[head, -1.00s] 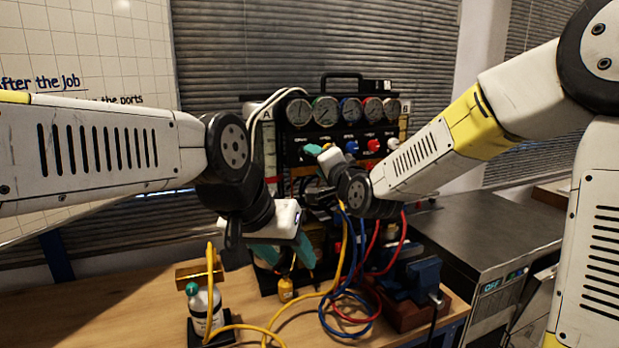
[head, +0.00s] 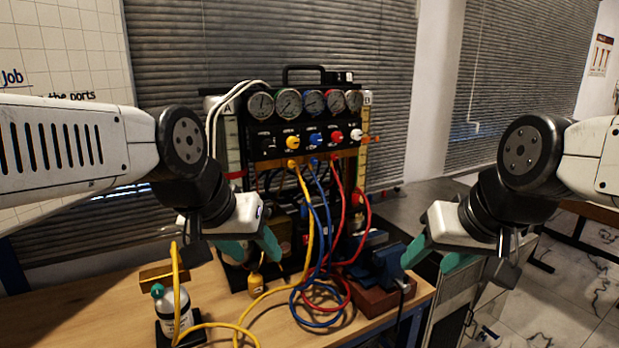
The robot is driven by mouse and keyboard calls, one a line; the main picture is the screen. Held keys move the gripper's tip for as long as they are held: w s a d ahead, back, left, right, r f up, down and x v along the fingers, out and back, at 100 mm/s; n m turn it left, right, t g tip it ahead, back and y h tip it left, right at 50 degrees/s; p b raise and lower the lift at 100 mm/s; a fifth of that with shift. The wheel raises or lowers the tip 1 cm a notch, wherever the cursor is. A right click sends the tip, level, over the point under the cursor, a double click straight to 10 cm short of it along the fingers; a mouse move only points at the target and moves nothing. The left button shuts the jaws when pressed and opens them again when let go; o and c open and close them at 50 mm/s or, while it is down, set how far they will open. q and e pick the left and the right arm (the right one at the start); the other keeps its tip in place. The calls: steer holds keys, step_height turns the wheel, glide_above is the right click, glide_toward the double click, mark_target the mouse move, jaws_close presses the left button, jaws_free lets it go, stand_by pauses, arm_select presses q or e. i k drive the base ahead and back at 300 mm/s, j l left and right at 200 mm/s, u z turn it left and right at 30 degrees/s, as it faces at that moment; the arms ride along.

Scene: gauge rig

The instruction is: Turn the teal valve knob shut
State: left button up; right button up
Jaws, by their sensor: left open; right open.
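A teal knob-like top (head: 157,290) sits on a small white bottle (head: 177,314) at the lower left of the bench. I can make out no other teal knob; the panel knobs are yellow (head: 292,142), blue (head: 315,139), red (head: 336,137) and white (head: 355,134). My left gripper (head: 236,254) is open and empty, with teal fingers, above the bench and to the right of the bottle. My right gripper (head: 435,264) is open and empty at the right, beyond the vise. Both are apart from the teal top.
The gauge panel (head: 270,140) stands at the back with several dials. Yellow (head: 308,215), blue (head: 327,220) and red (head: 362,230) hoses hang from it and coil on the bench. A yellow hose loops beside the bottle. A blue vise (head: 388,265) stands at the right. The front-left bench (head: 90,325) is clear.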

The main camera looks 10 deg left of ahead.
mark_target(157, 290)
steer(key=u, duration=1.4)
